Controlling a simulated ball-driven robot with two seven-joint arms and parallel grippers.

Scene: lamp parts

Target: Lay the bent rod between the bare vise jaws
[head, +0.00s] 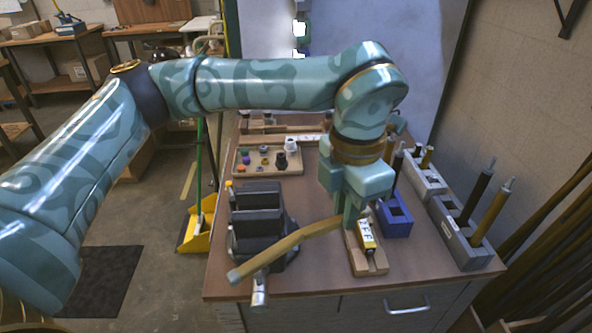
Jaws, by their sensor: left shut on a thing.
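The bent rod (292,243) is a brass-coloured tube. It slants from the gripper down to the left, and its near end reaches past the front of the vise. The dark grey vise (258,207) stands on the left part of the bench, with its silver handle (259,289) at the front. In this view the rod crosses over the vise's near right part; I cannot tell its height above the jaws. My left gripper (354,215) points down to the right of the vise and is shut on the rod's right end. My right gripper is not in view.
A yellow device (366,236) on a wooden stand (374,264) is close beside the gripper. A blue block (397,226) and grey holders (470,247) with upright rods stand to the right. A wooden tray (292,168) of small parts lies behind the vise.

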